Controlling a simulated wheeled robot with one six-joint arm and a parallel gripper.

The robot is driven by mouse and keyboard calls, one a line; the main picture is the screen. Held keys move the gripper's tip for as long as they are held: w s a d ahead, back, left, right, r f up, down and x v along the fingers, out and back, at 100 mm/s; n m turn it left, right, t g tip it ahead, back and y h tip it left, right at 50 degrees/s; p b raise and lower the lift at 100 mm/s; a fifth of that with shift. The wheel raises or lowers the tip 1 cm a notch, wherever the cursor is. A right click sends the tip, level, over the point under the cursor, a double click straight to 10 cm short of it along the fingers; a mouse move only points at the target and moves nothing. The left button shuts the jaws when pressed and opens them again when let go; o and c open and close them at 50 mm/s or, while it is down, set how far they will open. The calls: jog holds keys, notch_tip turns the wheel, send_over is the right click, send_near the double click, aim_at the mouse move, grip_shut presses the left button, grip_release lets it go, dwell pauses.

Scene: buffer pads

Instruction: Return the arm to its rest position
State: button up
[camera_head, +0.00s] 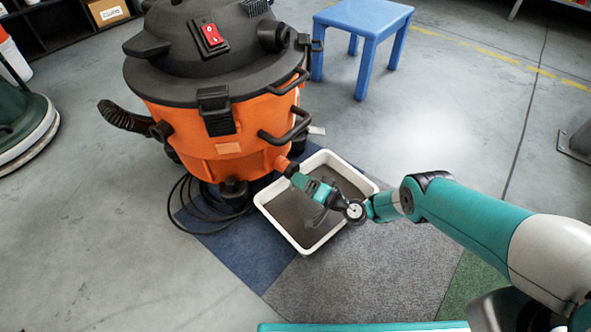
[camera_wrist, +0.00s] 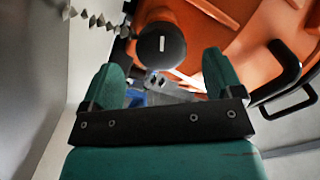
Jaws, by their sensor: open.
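My arm (camera_head: 460,214) reaches in from the right in the head view. My gripper (camera_head: 303,180) is over the white tray, close to the lower side of the orange vacuum (camera_head: 221,134). In the wrist view my gripper (camera_wrist: 163,70) shows two green fingers spread apart with nothing held between them. A round black cap (camera_wrist: 161,45) with a pale mark lies beyond the gap between the fingers. The frames do not show clearly whether a finger touches the cap. The vacuum's orange body also fills the upper right of the wrist view (camera_wrist: 260,32).
A white tray (camera_head: 289,238) with a dark inside stands on carpet tiles (camera_head: 345,282) below my gripper. A black hose (camera_head: 126,117) and a cable (camera_head: 184,211) are at the vacuum's left. A blue stool (camera_head: 367,18) stands behind. A chain (camera_wrist: 92,19) hangs near the cap.

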jog(key=shift+p+v, duration=0.3)
jog(key=shift+v, duration=0.95)
